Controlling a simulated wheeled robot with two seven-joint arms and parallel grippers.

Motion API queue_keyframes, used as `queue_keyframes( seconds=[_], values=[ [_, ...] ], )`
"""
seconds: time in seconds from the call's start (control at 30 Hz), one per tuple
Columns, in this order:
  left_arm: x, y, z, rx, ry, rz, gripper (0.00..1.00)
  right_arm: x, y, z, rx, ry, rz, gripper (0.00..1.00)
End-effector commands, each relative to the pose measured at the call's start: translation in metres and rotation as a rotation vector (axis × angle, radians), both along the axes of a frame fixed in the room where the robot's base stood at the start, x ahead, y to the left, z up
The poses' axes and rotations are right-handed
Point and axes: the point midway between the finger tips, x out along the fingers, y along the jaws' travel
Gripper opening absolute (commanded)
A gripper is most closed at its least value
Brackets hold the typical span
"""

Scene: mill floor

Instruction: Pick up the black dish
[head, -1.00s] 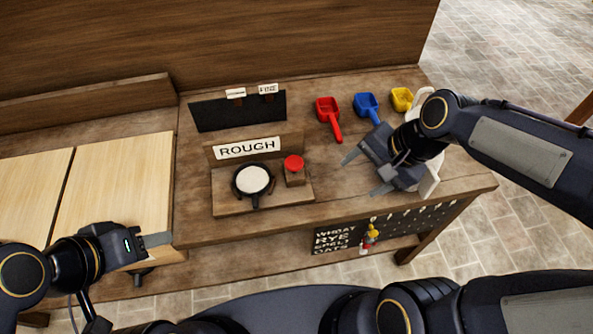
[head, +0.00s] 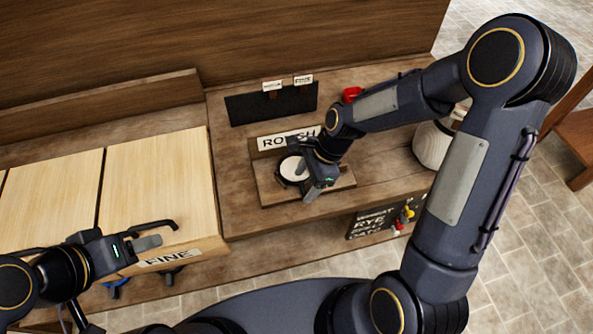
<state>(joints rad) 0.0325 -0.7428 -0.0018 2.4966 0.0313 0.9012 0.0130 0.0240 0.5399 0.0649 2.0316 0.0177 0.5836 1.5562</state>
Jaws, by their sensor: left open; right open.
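The black dish (head: 281,175) with a pale round top sits on a wooden stand behind the workbench edge, below the "ROUGH" sign (head: 283,141). My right gripper (head: 305,183) is open over the right side of the dish, with one finger above its pale top and the other near its front right. Whether the fingers touch the dish I cannot tell. My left gripper (head: 150,236) is open and empty, near the front of the pale wooden boards, by the "FINE" label.
Pale boards (head: 155,180) lie on the left. A black panel (head: 270,104) with small tags stands behind the sign. A red scoop (head: 351,94) shows partly behind my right arm. A white container (head: 432,146) stands on the right. A board with "RYE" lettering (head: 371,220) hangs at the bench front.

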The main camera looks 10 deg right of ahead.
Motion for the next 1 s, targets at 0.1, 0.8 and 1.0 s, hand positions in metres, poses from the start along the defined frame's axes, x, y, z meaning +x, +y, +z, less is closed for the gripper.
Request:
queue_keyframes(
  seconds=[0.1,0.8,1.0],
  values=[
    [0.0000,0.0000,0.0005,0.000,0.000,0.000,0.48,-0.0005,0.0033,-0.0090,0.000,0.001,0.000,0.65],
    [0.0000,0.0000,0.0004,0.000,0.000,0.000,0.48,0.0001,0.0037,-0.0093,0.000,-0.002,0.000,0.06],
    [0.0000,0.0000,0.0004,0.000,0.000,0.000,0.48,0.0002,0.0037,-0.0085,0.000,-0.002,0.000,0.05]
  ],
)
